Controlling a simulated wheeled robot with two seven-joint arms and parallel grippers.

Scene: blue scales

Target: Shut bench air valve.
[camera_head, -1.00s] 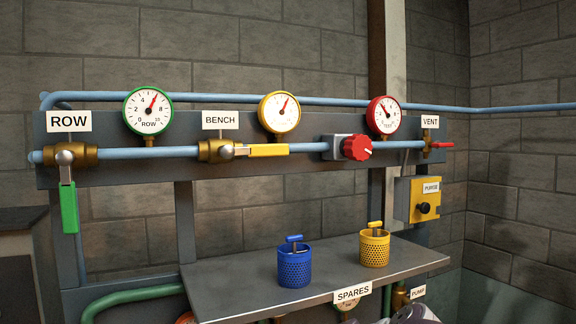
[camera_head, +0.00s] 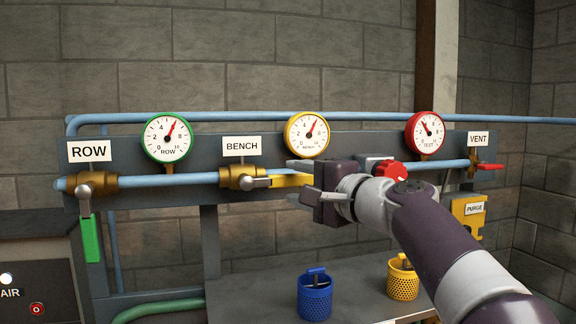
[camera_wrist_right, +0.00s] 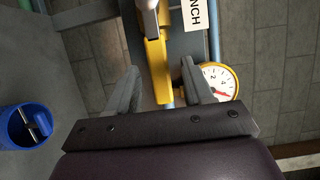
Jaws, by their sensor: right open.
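The bench valve (camera_head: 243,177) is a brass body on the blue pipe under the BENCH label (camera_head: 242,146). Its yellow lever (camera_head: 290,180) lies along the pipe, pointing right. My right gripper (camera_head: 296,180) is at the lever's free end, partly hiding it in the head view. In the right wrist view the yellow lever (camera_wrist_right: 157,65) runs between the two open fingers (camera_wrist_right: 160,85), with a gap on each side. My left gripper is not in view.
The ROW valve (camera_head: 88,186) has a green lever hanging down. The red regulator knob (camera_head: 388,169) is just behind my right arm. Gauges stand above the pipe. A blue basket (camera_head: 315,297) and a yellow basket (camera_head: 403,280) stand on the shelf below.

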